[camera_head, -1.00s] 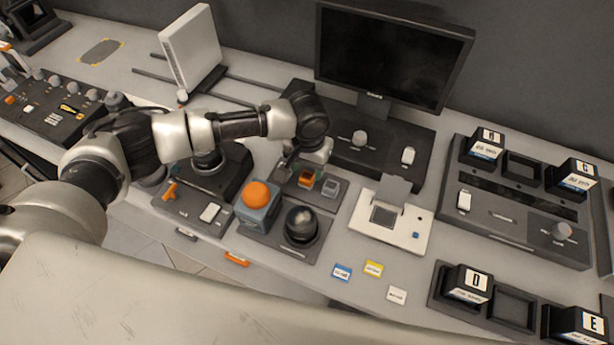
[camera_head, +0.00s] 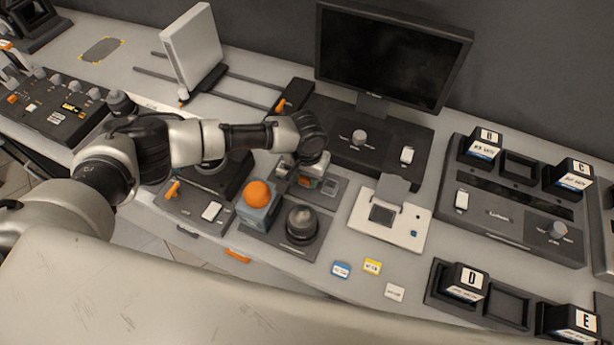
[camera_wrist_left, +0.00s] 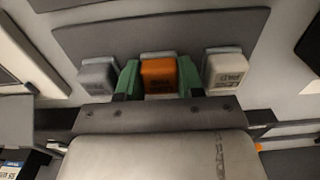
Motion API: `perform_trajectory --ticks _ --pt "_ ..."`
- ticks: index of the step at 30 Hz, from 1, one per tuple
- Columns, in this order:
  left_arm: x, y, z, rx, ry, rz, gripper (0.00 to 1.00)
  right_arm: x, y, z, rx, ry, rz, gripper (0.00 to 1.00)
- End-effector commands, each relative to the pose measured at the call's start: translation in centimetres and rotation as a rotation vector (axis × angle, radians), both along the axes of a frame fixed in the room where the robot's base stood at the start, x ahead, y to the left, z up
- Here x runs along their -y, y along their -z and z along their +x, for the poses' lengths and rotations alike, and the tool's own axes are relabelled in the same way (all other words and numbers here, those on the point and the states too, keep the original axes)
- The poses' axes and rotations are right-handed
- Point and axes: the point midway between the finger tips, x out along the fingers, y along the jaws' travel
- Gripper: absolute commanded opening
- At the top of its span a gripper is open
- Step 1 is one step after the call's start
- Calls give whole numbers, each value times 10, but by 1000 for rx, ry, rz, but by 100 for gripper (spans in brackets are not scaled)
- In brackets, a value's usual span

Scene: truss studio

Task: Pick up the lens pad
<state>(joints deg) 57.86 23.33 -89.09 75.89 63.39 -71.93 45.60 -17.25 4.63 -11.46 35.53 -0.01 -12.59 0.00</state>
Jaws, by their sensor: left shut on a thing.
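An orange pad (camera_wrist_left: 159,74) with blurred dark lettering sits between the two green fingers of my left gripper (camera_wrist_left: 158,82) in the wrist view. The gripper is shut on it. A grey pad (camera_wrist_left: 97,76) and a pale lettered pad (camera_wrist_left: 224,73) stand on either side, apart from the fingers, along a dark tray (camera_wrist_left: 160,30). In the head view my left gripper (camera_head: 307,180) is low over this tray (camera_head: 330,199) and largely hides the orange pad. I cannot tell whether the pad is clear of the tray. My right gripper is not in view.
An orange-domed block (camera_head: 258,194) and a black dome (camera_head: 301,224) stand just in front of the tray. A white plate device (camera_head: 391,226) is to its right. A monitor (camera_head: 390,55) stands behind. Small cards (camera_head: 372,266) lie near the front edge.

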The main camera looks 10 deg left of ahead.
Motion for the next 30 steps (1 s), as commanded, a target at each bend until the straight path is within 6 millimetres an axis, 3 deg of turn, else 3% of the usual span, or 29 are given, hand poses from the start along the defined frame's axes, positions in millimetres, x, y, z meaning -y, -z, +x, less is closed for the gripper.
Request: perform_trajectory --ticks 8,15,24,30 --pt "0 -6 1 2 0 -2 15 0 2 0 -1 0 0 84" --pt "0 -41 1 4 1 -4 15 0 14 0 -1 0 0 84" --pt "62 -80 -36 2 6 -5 15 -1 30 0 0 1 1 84" --pt "89 -100 -52 1 3 -2 15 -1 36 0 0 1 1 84"
